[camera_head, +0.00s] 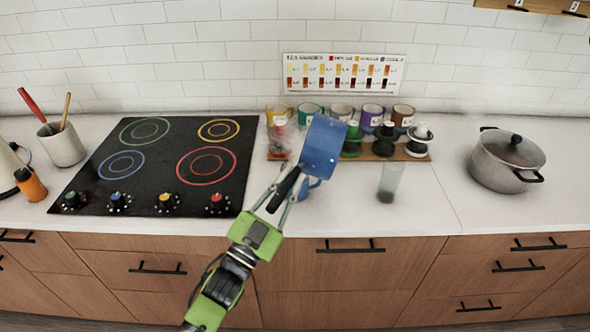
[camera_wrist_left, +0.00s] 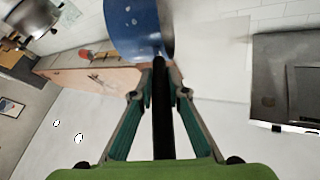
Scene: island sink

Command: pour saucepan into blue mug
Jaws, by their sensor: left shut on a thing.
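My left gripper (camera_head: 287,187) is shut on the black handle of the blue saucepan (camera_head: 323,147). In the head view the saucepan is up in front of the back row of mugs and looks strongly tilted. In the left wrist view the saucepan (camera_wrist_left: 138,27) is at the top, its handle running between the fingers (camera_wrist_left: 160,85). The blue mug (camera_head: 310,187) stands on the counter just below the saucepan, partly hidden by the saucepan and gripper. The mug's inside is hidden, and no stream of contents shows. My right gripper is in neither view.
A glass (camera_head: 389,183) stands on the counter right of the blue mug. Behind are several coloured mugs (camera_head: 372,117) and a wooden rack (camera_head: 384,152) with small items. A lidded pot (camera_head: 505,163) is at right, a black cooktop (camera_head: 165,165) at left. Front counter right of the glass is clear.

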